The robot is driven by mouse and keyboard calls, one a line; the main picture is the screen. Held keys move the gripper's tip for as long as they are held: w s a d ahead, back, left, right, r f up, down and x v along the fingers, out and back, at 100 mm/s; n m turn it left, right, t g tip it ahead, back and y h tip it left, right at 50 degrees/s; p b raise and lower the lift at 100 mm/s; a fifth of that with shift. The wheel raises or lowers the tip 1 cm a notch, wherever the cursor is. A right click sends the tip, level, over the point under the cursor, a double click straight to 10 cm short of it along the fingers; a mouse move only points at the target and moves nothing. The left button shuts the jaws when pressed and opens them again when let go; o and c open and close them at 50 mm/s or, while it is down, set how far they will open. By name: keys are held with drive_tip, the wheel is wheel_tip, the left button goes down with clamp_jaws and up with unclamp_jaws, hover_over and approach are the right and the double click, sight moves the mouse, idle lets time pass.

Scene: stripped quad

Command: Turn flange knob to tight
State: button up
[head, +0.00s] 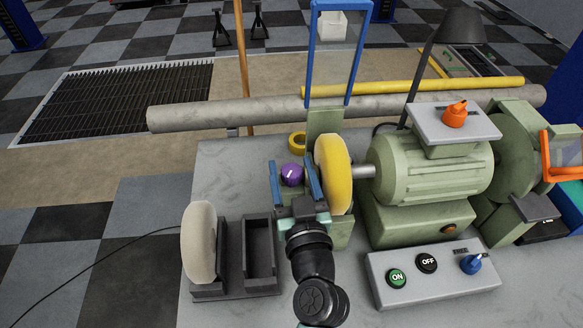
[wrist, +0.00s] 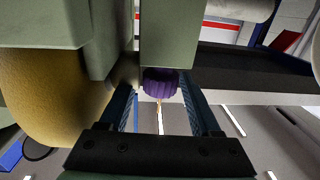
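The purple flange knob (head: 291,175) with a white pointer line sits just left of the yellow wheel (head: 334,172) on the bench grinder. In the wrist view the ribbed purple knob (wrist: 160,84) shows below a green housing part. My gripper (head: 292,180) is open, with one blue finger on each side of the knob. In the wrist view the gripper (wrist: 160,95) shows a small gap between the fingers and the knob; contact cannot be made out. No tight mark is readable.
The green grinder motor (head: 430,168) stands right of the yellow wheel. A control box (head: 430,275) with buttons is in front. A pale wheel (head: 199,242) and a dark tray (head: 260,247) lie left of my arm. A blue-framed shield (head: 337,60) rises behind.

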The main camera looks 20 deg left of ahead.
clamp_jaws()
